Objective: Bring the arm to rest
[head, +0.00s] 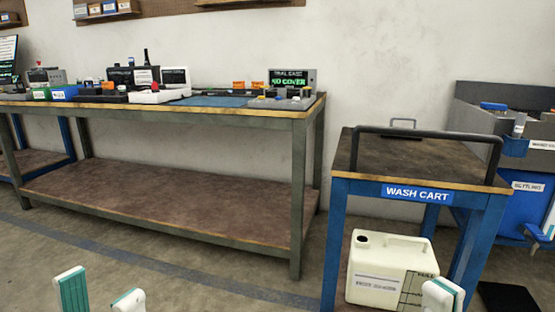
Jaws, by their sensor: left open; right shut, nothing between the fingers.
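My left gripper (101,286) shows at the bottom left edge of the head view. Its two white fingers with teal pads stand apart, with nothing between them. My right gripper (442,293) shows at the bottom right, in front of the wash cart (417,193). Its fingertips are together and hold nothing. Most of both arms is out of the frame. Neither gripper appears to touch the workbench or the cart, though the right one overlaps the lower cart area in the picture.
A long workbench (200,108) with several devices stands at the back left. A white jug (391,270) sits on the cart's lower shelf. A grey and blue station (490,200) stands at the far right. The floor (215,285) before the bench is clear.

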